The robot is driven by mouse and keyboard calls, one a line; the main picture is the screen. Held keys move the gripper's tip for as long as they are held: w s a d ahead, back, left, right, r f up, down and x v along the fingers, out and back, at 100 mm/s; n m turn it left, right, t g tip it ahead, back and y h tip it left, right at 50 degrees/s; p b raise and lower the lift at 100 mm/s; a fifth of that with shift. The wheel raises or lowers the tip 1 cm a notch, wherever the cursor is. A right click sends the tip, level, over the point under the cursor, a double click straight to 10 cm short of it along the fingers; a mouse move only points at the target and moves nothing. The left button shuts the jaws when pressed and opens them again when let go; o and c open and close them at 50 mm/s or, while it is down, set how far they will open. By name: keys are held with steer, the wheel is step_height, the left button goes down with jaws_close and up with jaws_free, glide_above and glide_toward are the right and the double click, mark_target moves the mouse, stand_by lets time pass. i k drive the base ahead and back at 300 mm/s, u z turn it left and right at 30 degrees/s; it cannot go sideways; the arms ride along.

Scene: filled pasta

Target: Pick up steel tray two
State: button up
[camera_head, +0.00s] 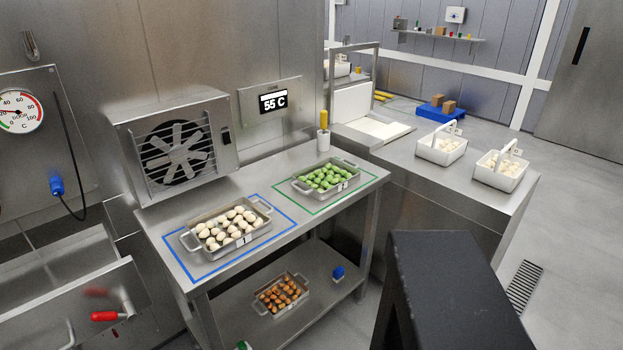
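A steel tray with handles (329,193) holds green filled pasta and stands inside a green outline on the steel table. It has a white label on its front, too small to read for certain. A second steel tray (224,246) holds pale pasta inside a blue outline to the left; its label seems to read 1. A third steel tray (280,313) with orange-brown pasta sits on the lower shelf; its number is not readable. I cannot tell for sure which tray is two. My gripper is not in view.
The steel table (270,185) has a fan unit (180,150) behind it and a 55 C display (272,102) on the wall. Two white baskets (440,150) (498,175) stand on the right counter. A blue object (338,272) sits on the lower shelf.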

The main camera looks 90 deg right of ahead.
mark_target(321, 180)
steer(key=u, duration=0.2)
steer(key=k, duration=0.55)
steer(key=z, duration=2.45)
steer(key=k, duration=0.2)
steer(key=z, duration=1.75)
